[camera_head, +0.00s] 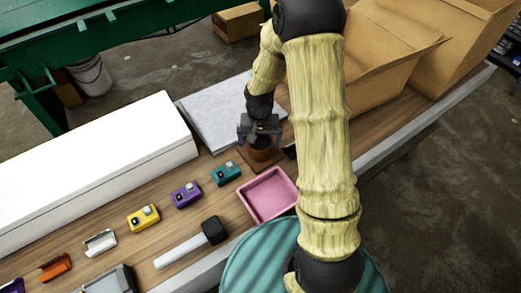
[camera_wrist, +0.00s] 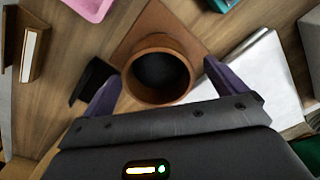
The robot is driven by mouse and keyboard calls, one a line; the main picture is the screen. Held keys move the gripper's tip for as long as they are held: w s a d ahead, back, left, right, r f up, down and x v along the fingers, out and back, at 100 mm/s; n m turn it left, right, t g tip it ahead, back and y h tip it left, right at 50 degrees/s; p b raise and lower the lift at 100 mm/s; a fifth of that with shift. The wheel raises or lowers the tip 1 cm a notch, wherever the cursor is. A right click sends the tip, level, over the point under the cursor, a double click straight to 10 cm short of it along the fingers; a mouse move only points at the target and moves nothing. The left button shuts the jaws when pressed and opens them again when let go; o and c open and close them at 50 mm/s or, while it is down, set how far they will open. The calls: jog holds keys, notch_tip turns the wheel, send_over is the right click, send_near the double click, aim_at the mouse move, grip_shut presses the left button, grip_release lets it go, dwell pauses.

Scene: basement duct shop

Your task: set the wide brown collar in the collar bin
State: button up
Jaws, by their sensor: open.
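The wide brown collar (camera_wrist: 133,84) is an upright, open-topped round ring with a dark inside. It stands on a flat brown square (camera_wrist: 150,25); I cannot tell whether the two are one piece. In the head view the collar (camera_head: 260,154) is partly hidden under my gripper (camera_head: 260,138). My gripper (camera_wrist: 163,82) is open, with its purple fingers on either side of the collar, and no grip on it shows. A shallow pink tray (camera_head: 268,196) lies just in front of the collar; its corner shows in the wrist view (camera_wrist: 92,8). No label marks it as the collar bin.
A grey-white slab (camera_head: 215,112) lies behind the collar. Teal (camera_head: 226,173), purple (camera_head: 187,194) and yellow (camera_head: 143,217) small blocks line the bench at left. A black-headed mallet (camera_head: 190,245) lies in front. A long white box (camera_head: 95,165) and cardboard boxes (camera_head: 385,60) flank the area.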

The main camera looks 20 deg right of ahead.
aim_at(261, 147)
jog(key=f, duration=0.4)
jog(key=shift+w+d, duration=0.15)
jog(key=shift+d, duration=0.05)
jog(key=c, duration=1.2)
jog(key=shift+c, duration=0.2)
jog(key=shift+r, duration=0.15)
notch_tip(261, 147, up, 10)
